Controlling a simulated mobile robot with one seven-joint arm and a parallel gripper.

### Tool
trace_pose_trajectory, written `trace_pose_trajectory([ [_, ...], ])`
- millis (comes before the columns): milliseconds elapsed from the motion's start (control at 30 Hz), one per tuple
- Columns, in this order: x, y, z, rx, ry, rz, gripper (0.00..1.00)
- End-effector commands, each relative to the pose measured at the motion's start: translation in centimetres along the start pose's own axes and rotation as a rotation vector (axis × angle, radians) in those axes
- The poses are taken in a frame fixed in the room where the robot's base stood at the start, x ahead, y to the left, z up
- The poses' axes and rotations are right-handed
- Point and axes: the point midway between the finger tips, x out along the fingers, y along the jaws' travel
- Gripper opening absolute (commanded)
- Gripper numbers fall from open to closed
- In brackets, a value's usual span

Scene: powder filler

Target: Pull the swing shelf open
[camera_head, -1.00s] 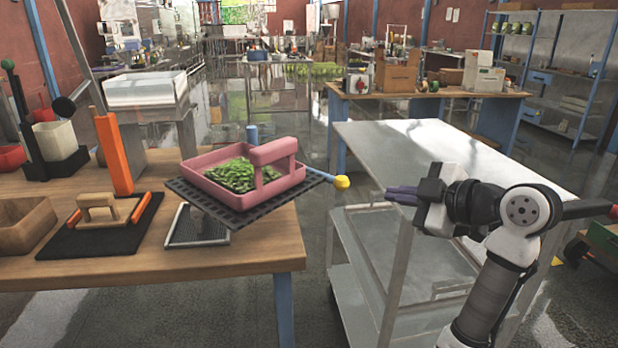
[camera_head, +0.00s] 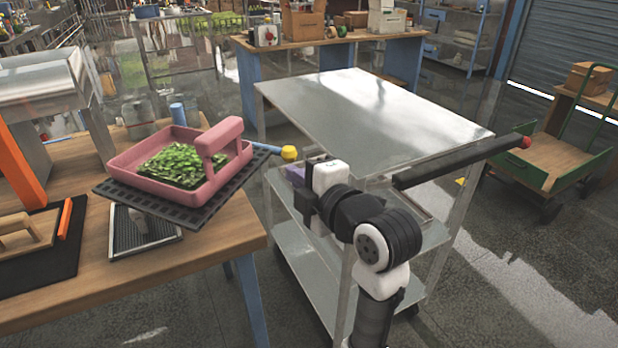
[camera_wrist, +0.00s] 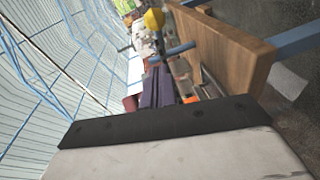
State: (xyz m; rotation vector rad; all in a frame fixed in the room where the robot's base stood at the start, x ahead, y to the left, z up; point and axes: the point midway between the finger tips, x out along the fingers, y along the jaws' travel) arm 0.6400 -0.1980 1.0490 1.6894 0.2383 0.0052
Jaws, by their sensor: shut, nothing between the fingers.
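The swing shelf (camera_head: 108,190) is a dark slatted plate at the wooden table's right end, beside a blue post (camera_head: 178,114). A pink tray (camera_head: 126,168) with a tall pink handle and green leaves (camera_head: 180,163) sits on it. A blue rod with a yellow knob (camera_head: 289,153) sticks out to the right, past the table edge. My gripper (camera_head: 292,174), with purple fingers, is shut and empty, just below the knob in the head view. In the wrist view the fingers (camera_wrist: 155,88) point towards the yellow knob (camera_wrist: 154,19), with a gap visible.
A grey metal cart (camera_head: 375,110) stands right behind my gripper, its top close to my arm. The wooden table (camera_head: 180,262) holds a dark grated tray (camera_head: 145,232) under the shelf and a black mat (camera_head: 50,260). A green trolley (camera_head: 545,160) stands at the right.

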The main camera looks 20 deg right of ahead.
Motion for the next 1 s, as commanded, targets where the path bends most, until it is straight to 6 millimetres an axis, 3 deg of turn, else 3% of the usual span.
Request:
trace_pose_trajectory([
  [167,3.8,0.1,-0.1,0.002,0.003,-0.004,0.0],
  [333,5.3,0.1,1.9,0.003,0.0,-0.004,0.0],
  [1000,6.7,-0.1,3.6,-0.004,0.022,-0.007,0.0],
])
